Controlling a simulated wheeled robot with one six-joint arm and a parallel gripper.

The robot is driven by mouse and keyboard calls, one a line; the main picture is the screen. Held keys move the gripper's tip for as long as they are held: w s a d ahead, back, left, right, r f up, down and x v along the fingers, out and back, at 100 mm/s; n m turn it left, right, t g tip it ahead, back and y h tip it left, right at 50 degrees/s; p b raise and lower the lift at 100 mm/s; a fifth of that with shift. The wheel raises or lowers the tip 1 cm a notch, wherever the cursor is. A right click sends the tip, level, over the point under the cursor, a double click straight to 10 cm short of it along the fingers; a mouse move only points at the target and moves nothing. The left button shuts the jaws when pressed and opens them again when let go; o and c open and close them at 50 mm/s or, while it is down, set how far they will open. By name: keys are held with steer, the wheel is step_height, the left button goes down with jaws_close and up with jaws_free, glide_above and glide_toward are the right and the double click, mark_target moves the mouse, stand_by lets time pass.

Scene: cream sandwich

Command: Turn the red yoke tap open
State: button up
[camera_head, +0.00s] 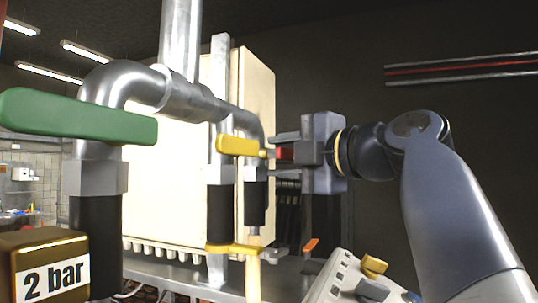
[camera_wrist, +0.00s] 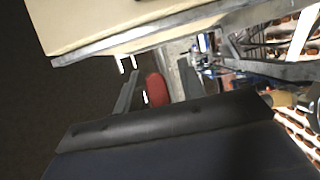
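The red tap handle (camera_head: 285,153) shows in the head view as a small red piece at the right end of the pipework, just behind the yellow lever. In the wrist view the red handle (camera_wrist: 156,88) is a rounded red shape. My gripper (camera_head: 279,154) is open, with one finger above and one below the red piece in the head view. In the wrist view my gripper (camera_wrist: 158,84) has a finger on each side of the handle, with gaps visible. The tap's body is mostly hidden behind the yellow lever and pipe.
A yellow lever (camera_head: 238,146) sits close left of my fingertips. A green lever (camera_head: 78,117) and a brass "2 bar" block (camera_head: 42,266) are at the left. A cream cabinet (camera_head: 257,92) stands behind the pipes. A control box (camera_head: 345,284) is below my arm.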

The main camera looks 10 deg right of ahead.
steer(key=shift+c, duration=0.4)
jaws_close()
steer(key=shift+f, duration=0.15)
steer(key=shift+s+a+f+m+g+p, duration=0.3)
steer(key=shift+f+m+g, duration=0.45)
steer(key=shift+m, duration=0.65)
steer(key=shift+s+a+f+m+g+p, duration=0.1)
steer(key=shift+s+f+m+g+p, duration=0.35)
steer(key=shift+m, duration=0.95)
steer(key=shift+s+a+f+m+g+p, duration=0.2)
steer(key=shift+f+m+g+p, duration=0.25)
steer(key=shift+f+m+g, duration=0.75)
steer(key=shift+r, duration=0.3)
